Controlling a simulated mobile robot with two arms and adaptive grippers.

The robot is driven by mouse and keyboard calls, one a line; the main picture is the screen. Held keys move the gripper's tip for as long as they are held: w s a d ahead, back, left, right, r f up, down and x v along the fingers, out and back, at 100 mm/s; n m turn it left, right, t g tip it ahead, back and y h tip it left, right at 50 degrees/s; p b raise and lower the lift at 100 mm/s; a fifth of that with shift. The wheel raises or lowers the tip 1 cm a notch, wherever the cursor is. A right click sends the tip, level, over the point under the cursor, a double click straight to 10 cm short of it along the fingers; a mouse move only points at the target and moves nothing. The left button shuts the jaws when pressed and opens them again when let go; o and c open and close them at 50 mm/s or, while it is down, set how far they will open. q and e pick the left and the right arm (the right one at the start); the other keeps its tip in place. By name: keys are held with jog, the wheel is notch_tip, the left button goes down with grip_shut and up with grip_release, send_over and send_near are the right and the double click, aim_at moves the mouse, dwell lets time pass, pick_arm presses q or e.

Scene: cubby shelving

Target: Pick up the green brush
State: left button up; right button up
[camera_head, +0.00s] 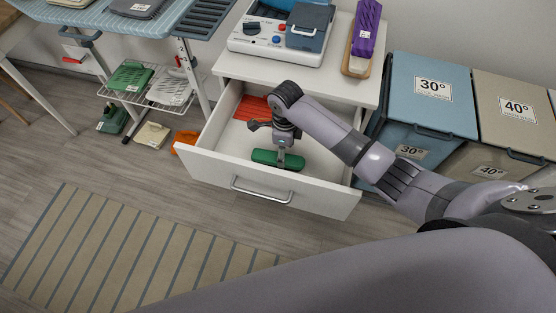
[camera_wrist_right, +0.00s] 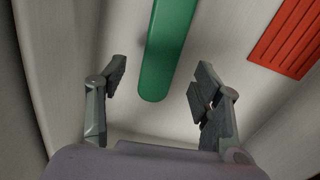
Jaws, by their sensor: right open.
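The green brush (camera_head: 264,157) lies in the open white drawer (camera_head: 330,200), near its front panel. My right gripper (camera_head: 281,160) reaches down into the drawer over the brush and hides part of it. In the right wrist view the brush (camera_wrist_right: 166,50) shows as a smooth green bar with a rounded end. The open fingers of my right gripper (camera_wrist_right: 160,95) stand apart on either side of that end, with gaps visible in the picture. Contact cannot be seen. My left gripper is not in view.
A red ribbed item (camera_head: 252,108) lies deeper in the drawer and also shows in the wrist view (camera_wrist_right: 290,38). The drawer walls are close around the gripper. A purple item (camera_head: 365,30) is on the cabinet top. Blue and beige hampers (camera_head: 402,72) stand at right.

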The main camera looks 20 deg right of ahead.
jog(key=shift+f, duration=0.6)
notch_tip(320, 180, down, 4)
jog(key=shift+r+b, duration=0.15)
jog(key=shift+b, duration=0.2)
jog(key=shift+w+f, duration=0.1)
jog(key=shift+f, duration=0.35)
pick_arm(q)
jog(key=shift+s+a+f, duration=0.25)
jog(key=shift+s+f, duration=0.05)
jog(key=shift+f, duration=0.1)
pick_arm(e)
jog(key=shift+c, duration=0.6)
jog(key=c, duration=0.7)
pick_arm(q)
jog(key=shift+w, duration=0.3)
pick_arm(e)
jog(key=c, duration=0.5)
